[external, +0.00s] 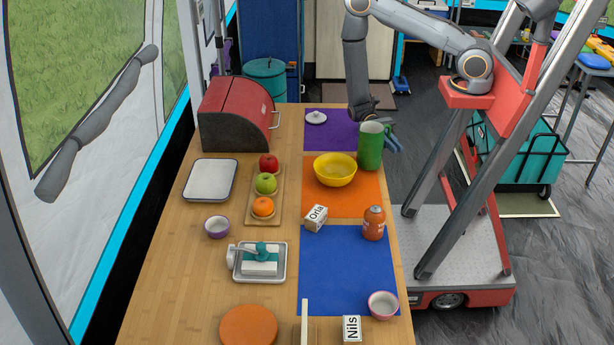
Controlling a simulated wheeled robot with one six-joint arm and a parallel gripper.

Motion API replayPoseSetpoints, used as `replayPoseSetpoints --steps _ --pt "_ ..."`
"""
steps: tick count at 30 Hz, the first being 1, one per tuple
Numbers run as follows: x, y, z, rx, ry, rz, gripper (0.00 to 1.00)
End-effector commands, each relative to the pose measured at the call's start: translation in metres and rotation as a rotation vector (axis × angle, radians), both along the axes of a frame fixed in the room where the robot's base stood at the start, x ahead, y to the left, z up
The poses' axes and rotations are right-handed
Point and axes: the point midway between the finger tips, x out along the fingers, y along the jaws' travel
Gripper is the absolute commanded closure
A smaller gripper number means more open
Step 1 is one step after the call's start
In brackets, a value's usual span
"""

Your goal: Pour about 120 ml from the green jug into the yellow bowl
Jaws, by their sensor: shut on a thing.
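The green jug (370,146) is upright at the right edge of the table, just right of and behind the yellow bowl. My gripper (383,136) comes from above and behind and is shut on the green jug; the jug hides part of the fingers. I cannot tell whether the jug's base touches the table or hangs slightly above it. The yellow bowl (335,171) sits on the far part of the orange mat. Its inside looks plain yellow, and I cannot see any liquid in it. The jug's contents are not visible.
An orange bottle (374,223) and a box marked Orla (316,218) stand nearer than the bowl. A fruit board (277,203) lies to its left. A white lid (316,117) rests on the purple mat (339,138). The blue mat (340,280) is mostly clear.

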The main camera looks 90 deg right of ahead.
Motion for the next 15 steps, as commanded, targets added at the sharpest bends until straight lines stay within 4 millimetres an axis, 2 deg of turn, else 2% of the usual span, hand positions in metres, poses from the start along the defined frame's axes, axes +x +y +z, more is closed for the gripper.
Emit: replayPoseSetpoints --steps 15 --pt "0.003 0.002 0.011 -0.047 0.072 -0.002 1.00"
